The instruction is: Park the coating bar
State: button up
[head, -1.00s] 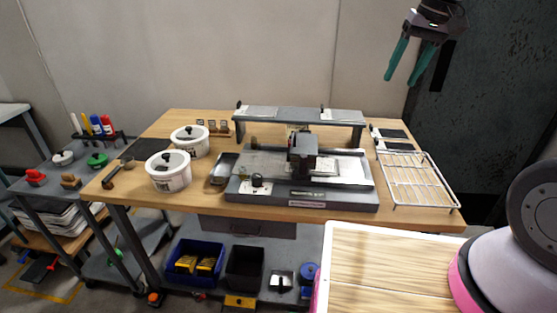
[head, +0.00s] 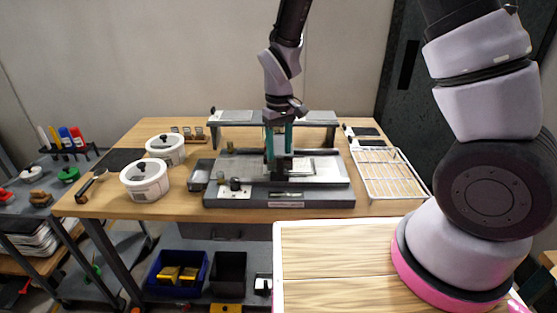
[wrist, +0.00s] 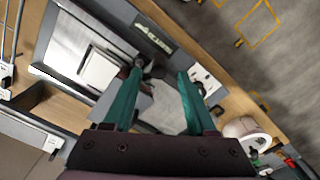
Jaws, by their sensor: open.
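The flatbed coater (head: 325,200) stands on the wooden bench, with a pale sheet on its bed. A dark grey carriage block (head: 281,177) sits across the bed near its middle, largely hidden by my fingers in the head view. In the wrist view a grey block with dark parts (wrist: 157,112) shows between and below my fingers. I cannot pick out the coating bar itself for sure. My gripper (head: 279,160) points down over the carriage with its green fingers apart. In the wrist view the gripper (wrist: 160,73) has one finger each side of the dark parts; contact cannot be told.
A raised grey shelf (head: 233,117) stands behind the coater. A white wire rack (head: 392,174) is on the right. The bench front (head: 240,214) has a narrow clear strip.

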aim_at(280, 171)
jog(key=shift+f, duration=2)
grip_shut()
